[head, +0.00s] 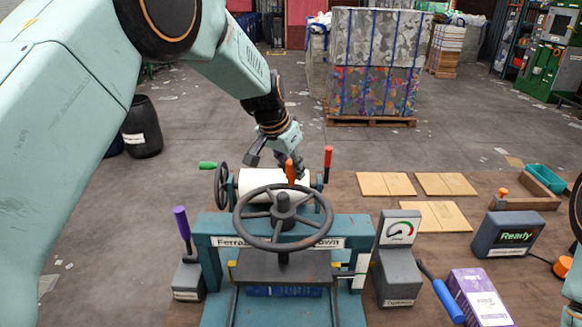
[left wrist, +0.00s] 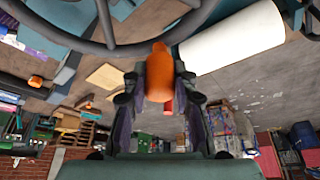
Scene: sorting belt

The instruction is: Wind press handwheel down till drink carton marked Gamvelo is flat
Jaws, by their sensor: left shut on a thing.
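The press (head: 210,240) has a teal frame and a dark handwheel (head: 283,212) on top. An orange knob (head: 290,172) stands on the wheel's far rim. My left gripper (head: 293,168) reaches down from behind and is shut on this knob. In the left wrist view the orange knob (left wrist: 159,75) sits between the two fingers, with the wheel rim (left wrist: 120,50) beside it. A dark press plate (head: 283,268) is under the wheel. Something blue (head: 285,291) lies beneath the plate, mostly hidden; I cannot read its marking. My right gripper is not in view.
A white roller (head: 262,183) with a small crank wheel lies behind the press. A purple-handled lever (head: 183,228) stands left, a gauge box (head: 398,255) right. A purple carton (head: 478,297), blue-handled lever (head: 447,300) and "Ready" display (head: 508,235) are further right.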

